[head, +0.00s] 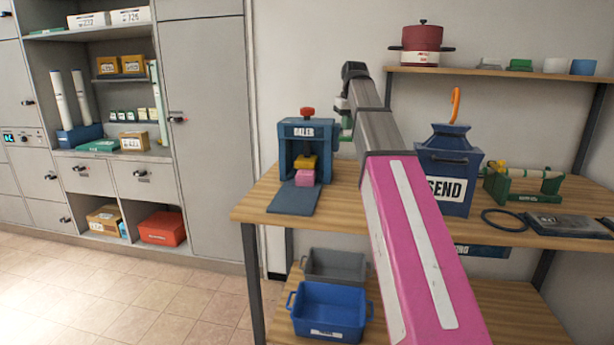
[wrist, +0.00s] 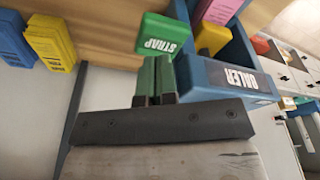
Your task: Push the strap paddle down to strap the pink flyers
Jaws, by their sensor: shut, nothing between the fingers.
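The blue baler (head: 308,130) stands on the wooden table, with a red knob on top. Inside it a yellow block (head: 305,162) sits over the pink flyers (head: 305,178); these also show in the wrist view (wrist: 218,10). The green strap paddle (wrist: 165,35), lettered STRAP, sticks out at the baler's side. My gripper (wrist: 157,62) is shut and empty, its green fingertips close to the paddle's edge. I cannot tell whether they touch. In the head view my gripper is small, at the baler's right side, and partly hidden by my arm.
A blue SEND box (head: 447,175) stands right of the baler, behind my arm. A green stand (head: 523,186), a dark ring (head: 505,220) and a flat dark device (head: 568,226) are farther right. A shelf with a red pot (head: 421,45) hangs above. Blue (head: 328,312) and grey bins are below.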

